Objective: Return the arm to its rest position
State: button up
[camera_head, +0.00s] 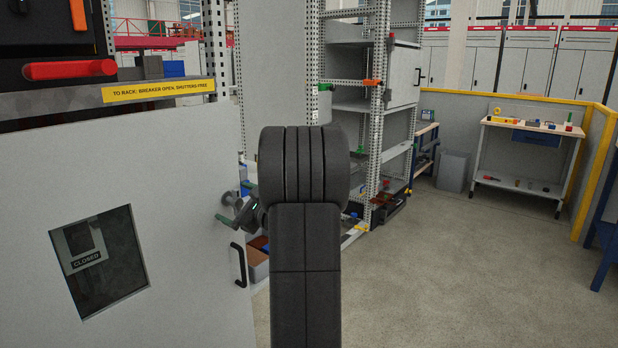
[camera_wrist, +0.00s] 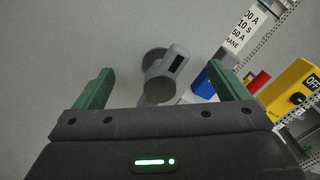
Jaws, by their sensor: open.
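My arm (camera_head: 305,260) rises in the middle of the head view and hides part of what is behind it. My gripper (camera_head: 232,218) shows just left of the arm, near the edge of a grey cabinet door. In the wrist view my gripper (camera_wrist: 160,70) has its two green fingers wide apart, with nothing held between them. A grey round-based knob or handle (camera_wrist: 168,68) lies ahead of the fingers on a grey panel. I cannot tell how far it is from the fingertips.
The grey door (camera_head: 185,220) has a black handle (camera_head: 238,265) and a window showing "CLOSED". A red handle (camera_head: 70,70) is above it. Open racking (camera_head: 375,100) stands behind my arm. A yellow OFF box (camera_wrist: 295,85) is right in the wrist view. Floor (camera_head: 460,270) at right is clear.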

jog(key=shift+r+m+p, duration=0.2)
jog(key=shift+m+p, duration=2.3)
jog(key=shift+p, duration=1.8)
jog(key=shift+f+m+p, duration=0.1)
jog(key=shift+m+p, duration=0.6)
jog(key=shift+p, duration=0.3)
jog(key=shift+f, duration=0.1)
jog(key=shift+s, duration=0.1)
